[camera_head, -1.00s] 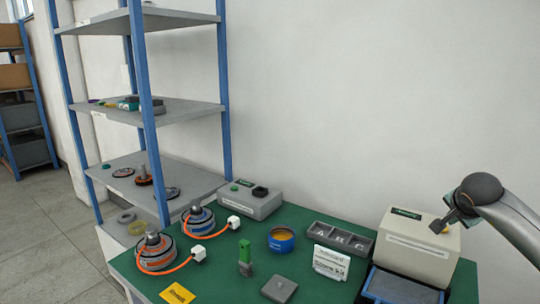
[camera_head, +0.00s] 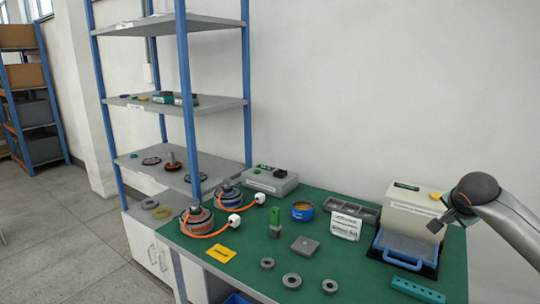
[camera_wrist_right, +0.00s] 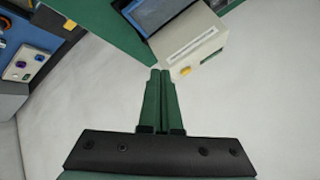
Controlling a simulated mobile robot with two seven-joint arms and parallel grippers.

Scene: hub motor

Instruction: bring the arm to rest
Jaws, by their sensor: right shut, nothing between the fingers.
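My right arm comes in from the right in the head view. Its gripper (camera_head: 440,222) hangs in front of the cream box-shaped device (camera_head: 412,211) on the green bench (camera_head: 375,285). In the right wrist view the two green fingers of my right gripper (camera_wrist_right: 161,72) lie together, with nothing between them. The cream device (camera_wrist_right: 190,35) with its yellow button (camera_wrist_right: 185,71) shows just beyond the fingertips there. My left gripper is not in either view.
Two hub motors (camera_head: 197,220) with orange cables stand at the bench's left. Several grey rings (camera_head: 292,281), a blue bowl (camera_head: 302,211), a grey block (camera_head: 305,246) and a teal strip (camera_head: 418,290) are also on it. A blue-post shelf (camera_head: 215,103) stands behind left.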

